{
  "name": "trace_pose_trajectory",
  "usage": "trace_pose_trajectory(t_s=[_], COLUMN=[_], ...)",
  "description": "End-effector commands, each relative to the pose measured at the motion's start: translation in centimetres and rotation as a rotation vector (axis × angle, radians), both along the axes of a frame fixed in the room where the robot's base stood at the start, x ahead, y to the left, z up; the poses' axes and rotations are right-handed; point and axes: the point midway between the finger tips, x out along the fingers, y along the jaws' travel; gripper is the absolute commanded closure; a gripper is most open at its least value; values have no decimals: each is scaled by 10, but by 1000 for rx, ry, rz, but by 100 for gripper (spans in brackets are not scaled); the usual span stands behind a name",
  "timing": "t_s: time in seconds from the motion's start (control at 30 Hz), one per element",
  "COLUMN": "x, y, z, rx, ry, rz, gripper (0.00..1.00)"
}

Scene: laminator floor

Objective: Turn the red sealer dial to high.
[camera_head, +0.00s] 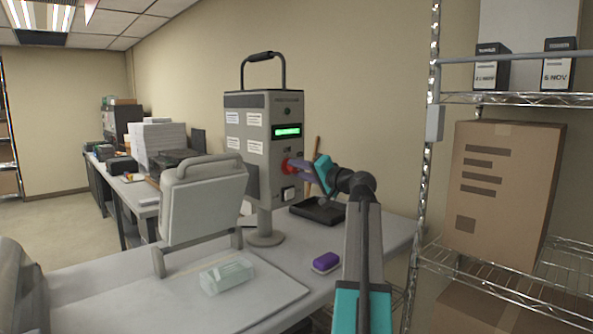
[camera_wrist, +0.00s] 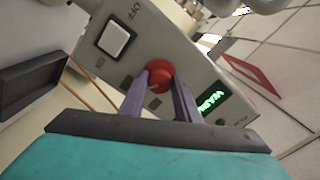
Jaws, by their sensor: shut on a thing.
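The red sealer dial (camera_head: 284,165) is on the front of a grey upright sealer box (camera_head: 258,118). In the wrist view the red dial (camera_wrist: 157,74) sits between the white OFF switch (camera_wrist: 115,39) and a lit green display (camera_wrist: 211,101). My gripper (camera_head: 293,166) reaches the dial from the right; in the wrist view its two purple fingers (camera_wrist: 160,85) are closed on the dial's sides. The dial's setting marks are too small or hidden to read.
A black tray (camera_head: 318,210) lies on the table right of the box. A wire shelf with a cardboard box (camera_head: 505,190) stands at the right, close to my arm.

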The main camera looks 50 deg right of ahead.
Motion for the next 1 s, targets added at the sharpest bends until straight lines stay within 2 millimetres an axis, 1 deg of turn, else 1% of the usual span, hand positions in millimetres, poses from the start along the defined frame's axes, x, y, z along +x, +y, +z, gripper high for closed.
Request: trace_pose_trajectory(t_s=[0.03,0.23,0.57,0.6,0.67,0.7,1.0], x=[1,1,1,1,1,1,-1], y=[0,0,0,0,0,0,-1], z=[5,5,4,4,4,4,1], rx=[16,45,46,46,45,45,44], ry=[-11,-13,-12,-12,-10,-10,-6], rz=[-1,-1,-1,-1,0,0,-1], gripper=[93,93,93,64,54,52,52])
